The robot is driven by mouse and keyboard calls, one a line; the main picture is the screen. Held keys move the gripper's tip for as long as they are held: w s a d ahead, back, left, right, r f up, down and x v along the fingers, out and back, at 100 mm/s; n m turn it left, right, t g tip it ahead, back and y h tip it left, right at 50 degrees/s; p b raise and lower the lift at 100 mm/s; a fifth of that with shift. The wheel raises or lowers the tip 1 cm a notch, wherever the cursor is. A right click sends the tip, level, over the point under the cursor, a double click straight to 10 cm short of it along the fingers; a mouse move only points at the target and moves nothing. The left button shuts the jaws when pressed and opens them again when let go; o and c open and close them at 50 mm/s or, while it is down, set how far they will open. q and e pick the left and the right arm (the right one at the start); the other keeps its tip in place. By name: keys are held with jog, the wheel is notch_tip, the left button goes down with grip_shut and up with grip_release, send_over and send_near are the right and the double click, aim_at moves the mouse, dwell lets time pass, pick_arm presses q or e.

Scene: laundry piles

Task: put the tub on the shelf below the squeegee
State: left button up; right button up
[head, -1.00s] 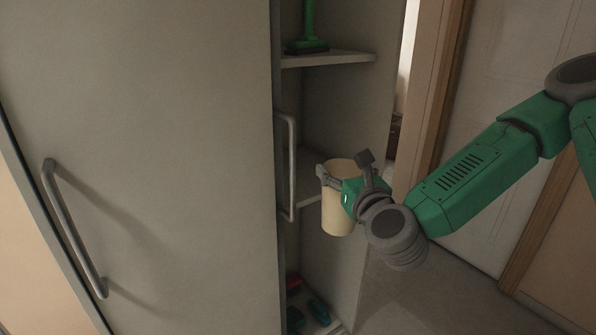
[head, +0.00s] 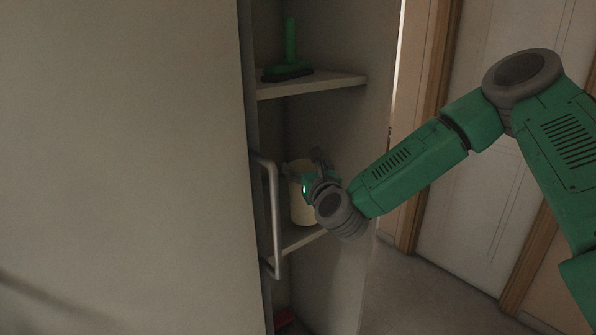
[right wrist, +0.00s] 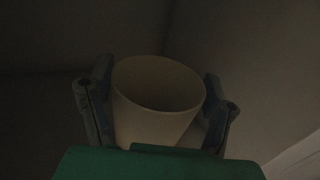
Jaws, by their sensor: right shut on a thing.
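The cream tub (head: 303,208) is upright in the cabinet opening, over the middle shelf (head: 302,239). I cannot tell whether its base touches the shelf. My right gripper (head: 305,168) is shut on the tub, with one finger on each side. In the right wrist view the tub (right wrist: 158,100) sits between the two fingers of the right gripper (right wrist: 158,92), its open rim facing the camera. The green squeegee (head: 289,60) stands on the upper shelf (head: 318,84), directly above the middle one. My left gripper is not in view.
A cabinet door with a grey handle (head: 272,215) stands just left of the opening. The cabinet's right side panel (head: 350,190) is close to my right arm. A red item (head: 284,318) lies at the bottom of the cabinet.

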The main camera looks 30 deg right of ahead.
jog(key=w, duration=0.4)
jog(key=shift+w+r, duration=0.1)
jog(key=shift+r, duration=0.1)
jog(key=f, duration=0.1)
jog(key=w+f, duration=0.1)
jog(key=d+f, duration=0.1)
jog(key=shift+w+d+f+p, duration=0.1)
jog(key=shift+w+f+p, duration=0.2)
jog(key=shift+f+p, duration=0.05)
jog(key=o, duration=1.1)
jog(key=shift+o, duration=1.4)
jog(key=shift+a, duration=0.35)
send_near(297, 161)
notch_tip(297, 161, down, 3)
jog(key=a, duration=0.1)
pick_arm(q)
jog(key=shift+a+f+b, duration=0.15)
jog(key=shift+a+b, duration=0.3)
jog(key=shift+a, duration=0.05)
pick_arm(e)
jog(key=shift+s+d+f, duration=0.15)
jog(key=shift+d, duration=0.25)
